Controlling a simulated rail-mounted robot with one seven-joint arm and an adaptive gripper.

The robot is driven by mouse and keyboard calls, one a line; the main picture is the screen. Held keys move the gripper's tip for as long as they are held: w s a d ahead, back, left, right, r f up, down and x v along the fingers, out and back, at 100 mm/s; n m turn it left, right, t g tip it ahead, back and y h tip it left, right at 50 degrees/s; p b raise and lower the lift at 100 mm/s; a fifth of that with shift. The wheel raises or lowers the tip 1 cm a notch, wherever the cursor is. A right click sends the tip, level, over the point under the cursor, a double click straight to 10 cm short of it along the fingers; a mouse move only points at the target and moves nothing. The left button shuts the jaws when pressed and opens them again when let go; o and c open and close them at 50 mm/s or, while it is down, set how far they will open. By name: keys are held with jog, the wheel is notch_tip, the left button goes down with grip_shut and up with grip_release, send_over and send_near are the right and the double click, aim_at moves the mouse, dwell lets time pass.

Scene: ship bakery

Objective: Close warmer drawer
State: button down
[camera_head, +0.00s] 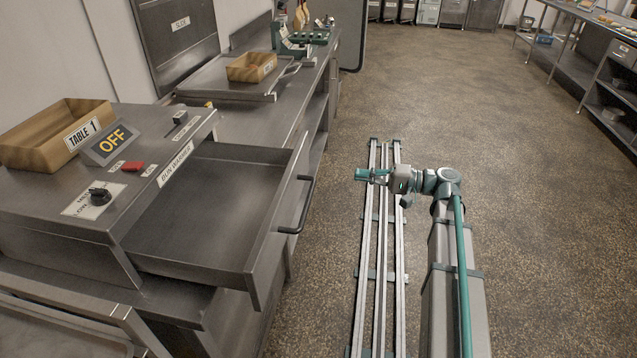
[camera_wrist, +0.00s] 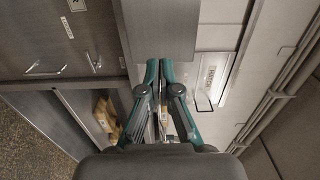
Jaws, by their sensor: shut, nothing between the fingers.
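The warmer drawer (camera_head: 205,205) is pulled out from the metal bun warmer (camera_head: 175,118), in the head view at the left. It looks empty, and its front panel carries a dark bar handle (camera_head: 303,205) facing the aisle. My gripper (camera_head: 362,175) is to the right of the handle, above the floor rails and apart from the drawer. In the wrist view its two teal fingers (camera_wrist: 160,65) are together with nothing between them. I cannot tell for sure whether the drawer shows in the wrist view.
On the warmer stand a wooden box marked TABLE 1 (camera_head: 45,140), an OFF sign (camera_head: 112,140), a red switch (camera_head: 132,166) and a black knob (camera_head: 99,196). The floor (camera_head: 500,150) to the right is clear.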

aim_at(303, 168)
jog(key=p+x, duration=0.1)
jog(key=x, duration=0.5)
jog(key=p+x, duration=0.2)
jog(key=x, duration=0.4)
jog(key=shift+w+a, duration=0.3)
jog(key=shift+w+a+f, duration=0.1)
jog(key=shift+a+f, duration=0.05)
jog(key=shift+a, duration=0.4)
